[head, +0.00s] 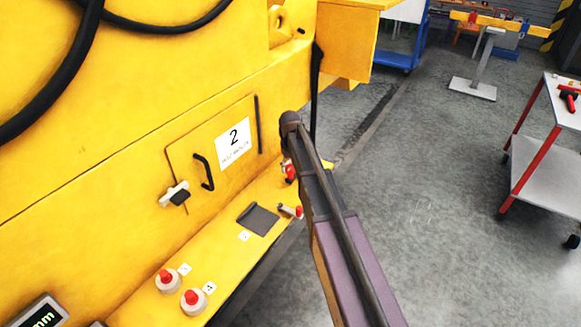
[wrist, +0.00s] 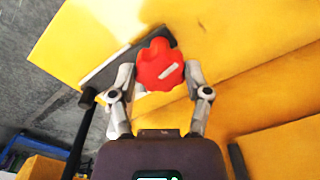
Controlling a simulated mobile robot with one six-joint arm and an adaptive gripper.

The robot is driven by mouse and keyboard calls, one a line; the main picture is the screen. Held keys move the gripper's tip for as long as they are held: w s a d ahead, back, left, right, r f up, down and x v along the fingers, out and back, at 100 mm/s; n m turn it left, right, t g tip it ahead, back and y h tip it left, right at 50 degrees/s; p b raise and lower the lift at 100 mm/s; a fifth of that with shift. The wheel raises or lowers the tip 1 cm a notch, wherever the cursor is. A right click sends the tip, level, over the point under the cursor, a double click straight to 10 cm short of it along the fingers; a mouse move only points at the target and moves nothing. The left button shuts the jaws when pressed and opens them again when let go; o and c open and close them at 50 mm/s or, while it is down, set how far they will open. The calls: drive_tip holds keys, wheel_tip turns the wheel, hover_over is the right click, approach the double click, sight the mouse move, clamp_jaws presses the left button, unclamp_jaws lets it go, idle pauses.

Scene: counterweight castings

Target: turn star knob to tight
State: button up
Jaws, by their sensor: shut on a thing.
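The red star knob (wrist: 154,60) has a lobed rim and a short white mark on its face that slants up to the right in the wrist view. My gripper (wrist: 160,74) is shut on it, with one finger at its left side and one at its right. In the head view, a small red part (head: 291,172) shows beside my arm at the yellow machine's edge; it looks like the same knob, mostly hidden by my arm. The tight marking cannot be made out.
The yellow machine (head: 95,130) has a door with a black handle (head: 203,171), a latch (head: 174,194) and a ledge with red buttons (head: 166,277). A red-tipped lever (head: 291,211) sits near my arm. Grey floor (head: 425,190) is open to the right, before a red-legged cart (head: 530,165).

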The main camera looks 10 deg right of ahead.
drive_tip(key=m, duration=0.4)
drive_tip(key=shift+m, duration=0.3)
drive_tip(key=m, duration=0.4)
drive_tip(key=shift+m, duration=0.3)
drive_tip(key=m, duration=0.4)
drive_tip(key=shift+m, duration=2.4)
drive_tip(key=o, duration=1.2)
drive_tip(key=shift+n, duration=0.3)
